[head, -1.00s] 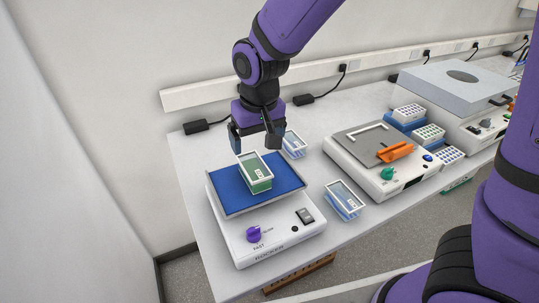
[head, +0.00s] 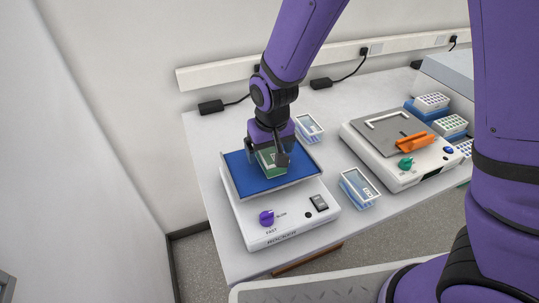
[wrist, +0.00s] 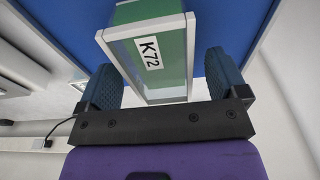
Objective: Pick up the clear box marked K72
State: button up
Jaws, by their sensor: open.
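The clear box marked K72 (wrist: 158,65) has a white rim and green contents, and its label reads clearly in the wrist view. It sits on the blue mat of the rocker (head: 270,205), and my gripper partly hides it in the head view (head: 268,161). My gripper (head: 268,160) is open and lowered over the box. In the wrist view its two blue pads (wrist: 166,80) stand on either side of the box's near end. Whether the pads touch the box I cannot tell.
A similar box with blue contents (head: 308,128) stands behind the rocker, and another (head: 358,188) stands to its right. A white device with an orange holder (head: 412,142) is further right, beside several tube racks (head: 433,102). The bench's front-left strip is clear.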

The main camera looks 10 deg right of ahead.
jog(key=shift+w+f, duration=0.1)
jog(key=shift+f, duration=0.85)
jog(key=c, duration=1.2)
jog(key=shift+r, duration=0.15)
